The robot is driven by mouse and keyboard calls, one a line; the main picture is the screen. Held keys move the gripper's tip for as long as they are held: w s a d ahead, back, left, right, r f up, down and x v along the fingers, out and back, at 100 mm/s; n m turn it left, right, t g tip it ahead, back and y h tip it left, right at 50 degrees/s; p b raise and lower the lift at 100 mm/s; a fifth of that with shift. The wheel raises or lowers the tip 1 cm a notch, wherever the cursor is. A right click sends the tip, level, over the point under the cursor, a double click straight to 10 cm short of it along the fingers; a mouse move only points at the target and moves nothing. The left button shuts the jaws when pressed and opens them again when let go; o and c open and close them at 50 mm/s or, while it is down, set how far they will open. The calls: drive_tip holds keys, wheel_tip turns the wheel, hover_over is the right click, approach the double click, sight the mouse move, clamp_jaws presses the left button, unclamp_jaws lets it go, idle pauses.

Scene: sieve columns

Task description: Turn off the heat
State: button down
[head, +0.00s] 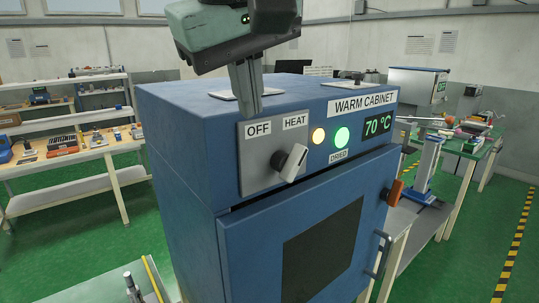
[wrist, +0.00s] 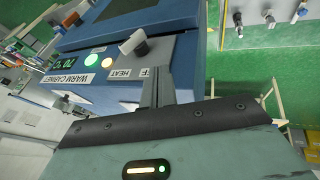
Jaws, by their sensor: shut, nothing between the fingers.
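The blue warm cabinet (head: 175,160) has a grey panel on its front with OFF and HEAT labels. The switch knob (head: 292,163) has a pale handle that tilts up and right, toward the HEAT label (head: 295,121). An orange lamp (head: 318,135) and a green lamp (head: 341,137) marked DRIED are lit, and the display (head: 377,125) reads 70 °C. My gripper (head: 251,110) is shut and empty, in front of the OFF label's upper edge and apart from the knob. In the wrist view the knob (wrist: 134,43) lies beyond the fingertips (wrist: 159,70).
The cabinet door (head: 245,262) is closed, with a dark window, a bar handle (head: 383,252) and an orange latch (head: 394,192). A workbench (head: 75,155) with tools stands at the left. A green-topped table (head: 470,150) stands at the right.

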sight(293, 163)
drive_tip(key=shift+f, duration=0.15)
drive_tip(key=p+x, duration=0.2)
drive_tip(key=x, duration=0.8)
drive_tip(key=shift+w+d+f+p, duration=0.25)
drive_tip(key=shift+w+d+f, duration=0.05)
drive_tip(key=shift+d, duration=0.15)
drive_tip(key=shift+w+d+f+p, duration=0.2)
drive_tip(key=shift+w+d+f, duration=0.1)
drive_tip(key=shift+d, duration=0.2)
drive_tip(key=shift+w+d+f, duration=0.35)
drive_tip(key=shift+d+f, duration=0.05)
drive_tip(key=shift+f, duration=0.1)
drive_tip(key=shift+s+a, duration=0.1)
drive_tip(key=shift+a, duration=0.05)
drive_tip(key=shift+f, duration=0.1)
